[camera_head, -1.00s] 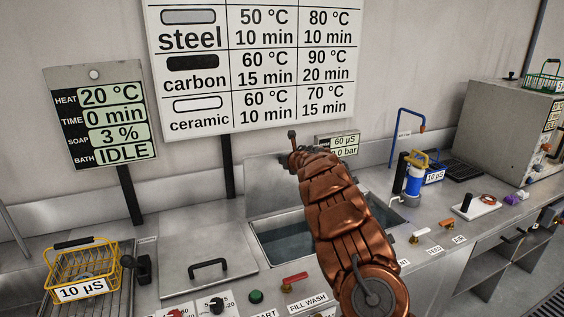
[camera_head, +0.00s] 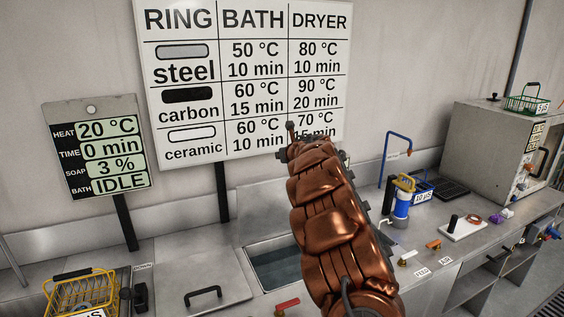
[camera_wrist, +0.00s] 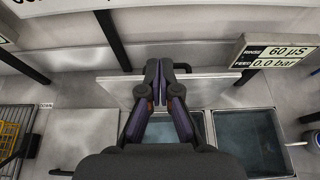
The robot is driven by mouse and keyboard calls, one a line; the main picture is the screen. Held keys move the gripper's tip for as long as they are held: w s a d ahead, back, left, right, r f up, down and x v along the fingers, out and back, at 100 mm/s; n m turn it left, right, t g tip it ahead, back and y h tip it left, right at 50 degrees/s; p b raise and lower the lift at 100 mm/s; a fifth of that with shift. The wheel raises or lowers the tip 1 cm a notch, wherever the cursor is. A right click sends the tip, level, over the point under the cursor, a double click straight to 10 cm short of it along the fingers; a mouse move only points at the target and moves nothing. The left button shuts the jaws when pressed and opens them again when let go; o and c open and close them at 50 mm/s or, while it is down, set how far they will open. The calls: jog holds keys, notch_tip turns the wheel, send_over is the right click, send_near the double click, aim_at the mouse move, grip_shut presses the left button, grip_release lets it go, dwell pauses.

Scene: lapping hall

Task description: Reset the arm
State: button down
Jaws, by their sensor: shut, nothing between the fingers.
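My copper-coloured arm (camera_head: 330,205) reaches up and forward over the sink counter in the head view and covers part of the wall chart. My gripper shows in the wrist view (camera_wrist: 159,68), with its dark fingers together and nothing between them. In the head view the fingers are not clearly seen at the arm's far end.
A water basin (camera_head: 272,268) lies beside the arm. An oven-like box (camera_head: 490,150) with a green basket (camera_head: 527,104) is at far right. The display reads IDLE (camera_head: 120,185).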

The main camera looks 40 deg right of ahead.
jog(key=r, duration=0.2)
jog(key=shift+s+a+r, duration=0.2)
jog(key=shift+s+r, duration=0.2)
